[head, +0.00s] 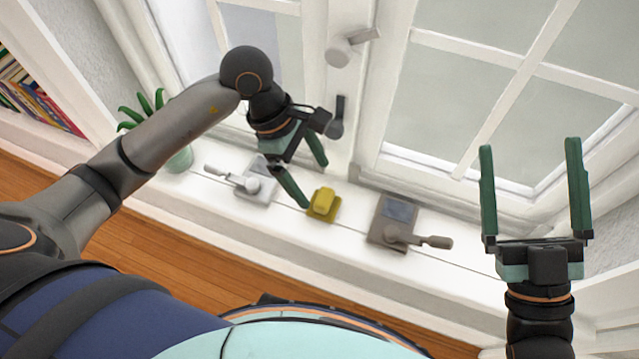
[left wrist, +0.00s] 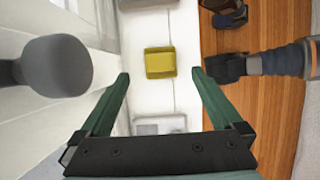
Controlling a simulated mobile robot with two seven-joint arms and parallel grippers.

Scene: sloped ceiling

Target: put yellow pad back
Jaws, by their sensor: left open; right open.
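The yellow pad (head: 322,205) sits on the white window sill, between a white device and a brown-grey device. In the left wrist view the yellow pad (left wrist: 160,62) lies ahead of and between the open fingers, apart from both. My left gripper (head: 306,184) is open and empty, just left of the pad in the head view; its fingers also show in the left wrist view (left wrist: 160,82). My right gripper (head: 530,145) is open and empty, raised at the right side in front of the window.
A white device with a handle (head: 250,180) is left of the pad, and a brown-grey one (head: 392,222) is right of it. A plant (head: 178,155) stands at the sill's left end. Window handles (head: 345,48) jut out behind. Bare sill (head: 350,262) lies in front.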

